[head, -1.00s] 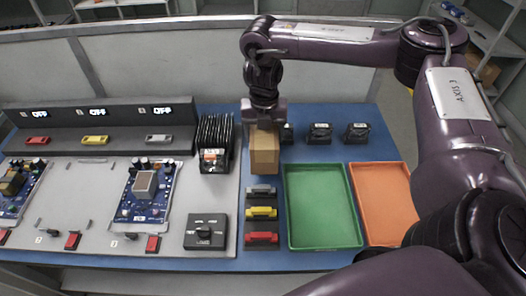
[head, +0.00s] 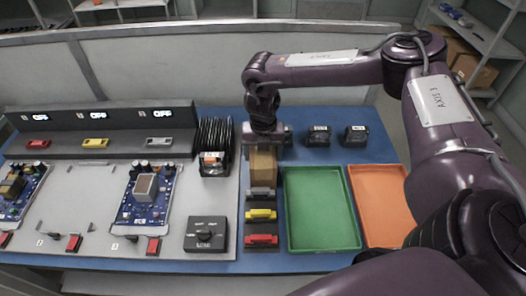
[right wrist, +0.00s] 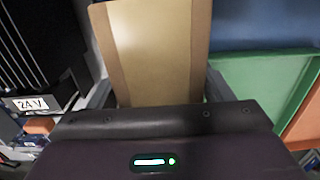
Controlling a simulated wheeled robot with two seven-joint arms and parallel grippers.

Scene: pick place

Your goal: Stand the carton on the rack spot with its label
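The carton (head: 262,168) is a tan cardboard box, upright, just behind the column of grey, yellow and red handled blocks. My right gripper (head: 267,142) is over it from behind and above, shut on it. In the right wrist view the carton (right wrist: 155,50) fills the space between the two fingers, with a lighter band down its face. The carton's base is partly hidden by the grey block, so I cannot tell whether it touches the table. Black label holders (head: 318,136) stand along the back of the blue table; their print is too small to read. My left gripper is not in view.
A black finned unit (head: 213,150), marked 24 V in the wrist view, stands close left of the carton. The grey (head: 262,193), yellow (head: 261,215) and red (head: 262,240) blocks are in front. Green (head: 322,240) and orange (head: 375,235) trays lie to the right, looking empty.

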